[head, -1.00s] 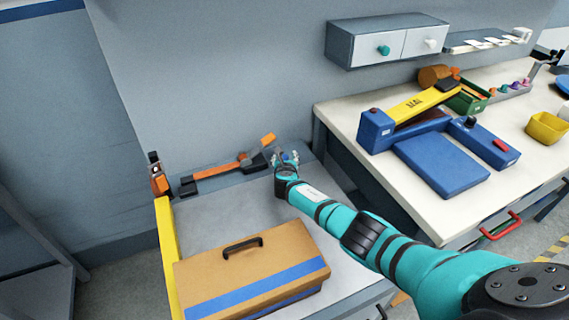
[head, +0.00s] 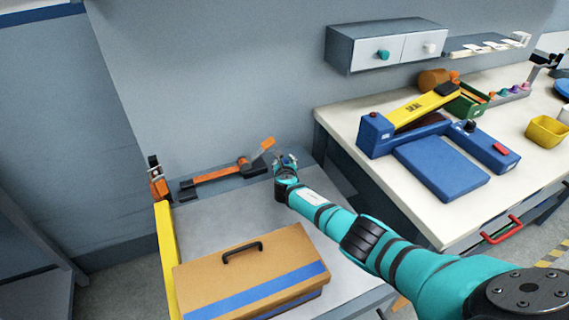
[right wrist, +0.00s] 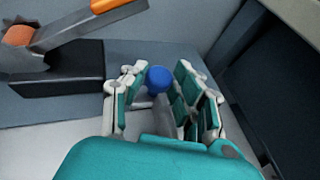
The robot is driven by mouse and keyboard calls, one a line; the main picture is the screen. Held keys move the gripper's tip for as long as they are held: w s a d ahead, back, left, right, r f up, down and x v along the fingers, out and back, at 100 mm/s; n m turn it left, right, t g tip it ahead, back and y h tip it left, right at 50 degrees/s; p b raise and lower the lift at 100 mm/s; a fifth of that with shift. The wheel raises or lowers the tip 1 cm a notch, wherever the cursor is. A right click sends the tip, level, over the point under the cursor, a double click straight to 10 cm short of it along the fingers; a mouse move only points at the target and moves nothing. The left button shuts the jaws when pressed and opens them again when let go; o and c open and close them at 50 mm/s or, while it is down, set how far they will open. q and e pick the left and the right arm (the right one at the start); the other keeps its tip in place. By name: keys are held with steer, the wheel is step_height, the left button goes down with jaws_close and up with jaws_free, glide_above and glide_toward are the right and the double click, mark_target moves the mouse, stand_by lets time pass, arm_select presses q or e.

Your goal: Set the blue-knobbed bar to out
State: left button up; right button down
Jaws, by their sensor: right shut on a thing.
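The blue knob (right wrist: 158,79) of the bar shows in the right wrist view between the two finger rows of my right gripper (right wrist: 160,95). A grey bar (right wrist: 163,122) runs from the knob towards my palm. In the head view my right gripper (head: 286,163) is at the back right corner of the grey bench, and its fingers hide most of the bar. It is shut on the blue-knobbed bar. My left gripper is in neither view.
Left of the gripper is a dark block with an orange-ended lever (head: 266,146). A brown toolbox (head: 235,268) stands on the front of the grey bench (head: 215,222). A white table (head: 357,102) with a blue device is to the right.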

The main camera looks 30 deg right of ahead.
steer(key=d, duration=0.6)
steer(key=d+b, duration=0.1)
steer(key=d, duration=0.3)
steer(key=shift+s+d, duration=0.1)
steer(key=shift+s, duration=0.2)
steer(key=shift+d, duration=0.1)
steer(key=c, duration=1.1)
jaws_free()
steer(key=shift+d, duration=0.15)
steer(key=shift+o, duration=0.2)
steer(key=shift+v, duration=6.05)
